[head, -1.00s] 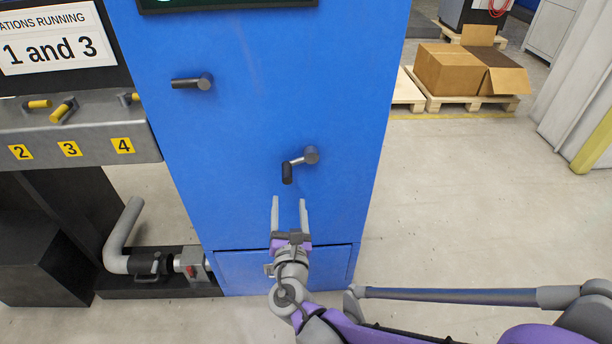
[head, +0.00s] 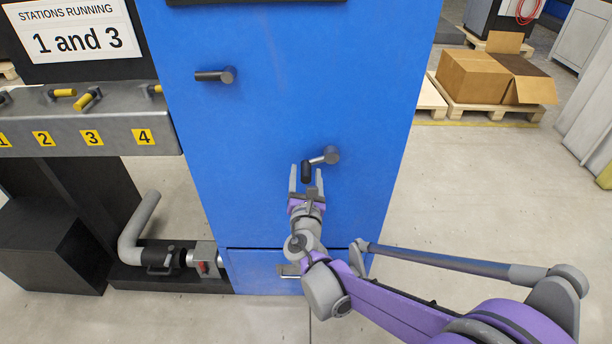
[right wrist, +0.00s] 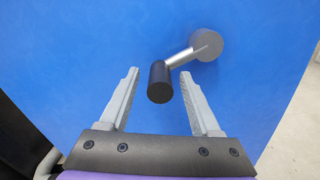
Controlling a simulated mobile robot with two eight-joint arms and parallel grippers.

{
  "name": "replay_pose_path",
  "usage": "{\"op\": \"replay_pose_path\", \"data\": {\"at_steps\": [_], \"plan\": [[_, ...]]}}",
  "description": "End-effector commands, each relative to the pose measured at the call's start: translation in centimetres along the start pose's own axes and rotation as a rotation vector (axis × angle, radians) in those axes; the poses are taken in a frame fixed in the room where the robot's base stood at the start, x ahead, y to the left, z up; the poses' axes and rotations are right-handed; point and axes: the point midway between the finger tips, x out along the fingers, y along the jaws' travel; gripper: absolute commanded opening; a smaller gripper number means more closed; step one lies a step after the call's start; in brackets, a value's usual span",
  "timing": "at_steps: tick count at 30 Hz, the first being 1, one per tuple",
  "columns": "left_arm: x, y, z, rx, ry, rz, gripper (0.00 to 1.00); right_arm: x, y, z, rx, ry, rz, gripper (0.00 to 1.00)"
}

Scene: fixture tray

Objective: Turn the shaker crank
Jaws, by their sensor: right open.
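Two cranks stick out of the blue cabinet front (head: 270,120). The lower crank (head: 323,159) has a round grey hub, a short metal arm and a black handle (head: 306,172) at the lower left of the hub. The upper crank (head: 214,76) has its dark handle to the left of its hub. No label tells which is the shaker crank. My right gripper (head: 306,175) is open at the lower crank. In the right wrist view, the black handle (right wrist: 159,83) lies between the open fingertips, with gaps on both sides. My left gripper is not in view.
A grey panel (head: 90,133) with yellow-handled levers, numbered up to 4, stands left of the cabinet under a sign (head: 75,35) reading "STATIONS RUNNING 1 and 3". A grey pipe (head: 133,225) is below. A cardboard box (head: 478,77) sits on a pallet at right. Open floor lies right of the cabinet.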

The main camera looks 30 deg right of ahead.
Motion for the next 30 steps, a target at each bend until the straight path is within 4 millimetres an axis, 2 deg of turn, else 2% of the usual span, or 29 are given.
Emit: {"op": "replay_pose_path", "data": {"at_steps": [1, 11, 30], "plan": [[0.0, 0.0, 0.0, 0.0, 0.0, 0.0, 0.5, -0.02, 0.0, 0.0, 0.0, 0.0, 0.0, 0.59], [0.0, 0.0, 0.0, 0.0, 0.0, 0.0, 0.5, -0.04, 0.0, -0.01, 0.0, 0.0, 0.0, 0.0], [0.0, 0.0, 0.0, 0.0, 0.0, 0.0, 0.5, -0.06, 0.01, -0.03, 0.0, 0.001, 0.001, 0.0]]}}
